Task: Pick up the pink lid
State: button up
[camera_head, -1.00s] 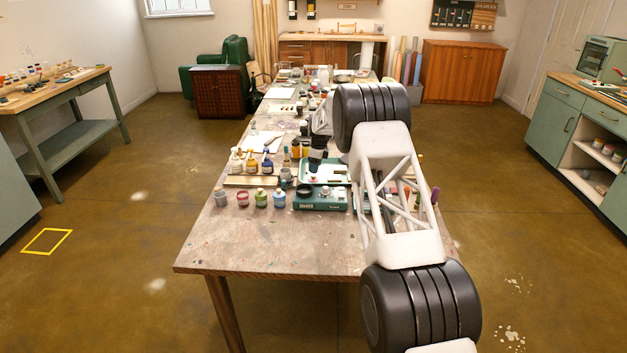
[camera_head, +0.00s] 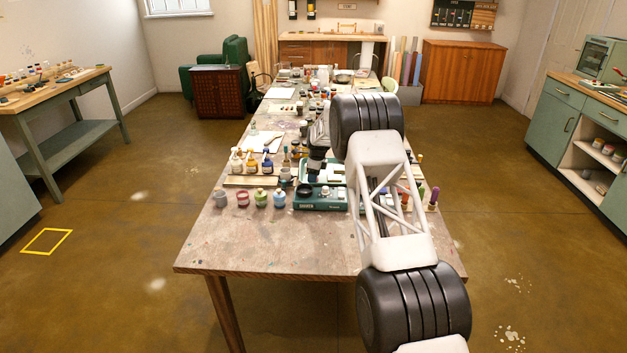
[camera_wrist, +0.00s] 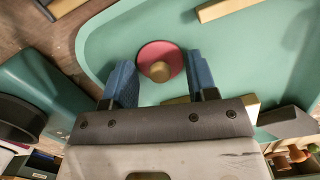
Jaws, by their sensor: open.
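In the wrist view the pink lid (camera_wrist: 159,61) is a round pink disc with a tan knob on top. It lies on a pale green tray (camera_wrist: 240,70). My gripper (camera_wrist: 160,78) is open, with its blue fingers on the left and right sides of the lid's near edge. The lid shows between and just beyond the fingertips, and I cannot tell whether they touch it. In the head view my gripper (camera_head: 315,168) is a dark shape over the tray area, and the lid cannot be made out there.
A green device (camera_head: 320,199) stands at the tray's near side. Small paint jars (camera_head: 261,198) and bottles (camera_head: 251,163) stand to the left on the table. A wooden stick (camera_wrist: 225,9) lies on the tray beyond the lid. The table's front left (camera_head: 240,240) is clear.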

dwell(0.4)
jog(key=c, duration=0.9)
grip_shut()
jog(key=shift+f, duration=0.1)
notch_tip(320, 180, up, 10)
jog(key=shift+a, duration=0.1)
dwell(0.5)
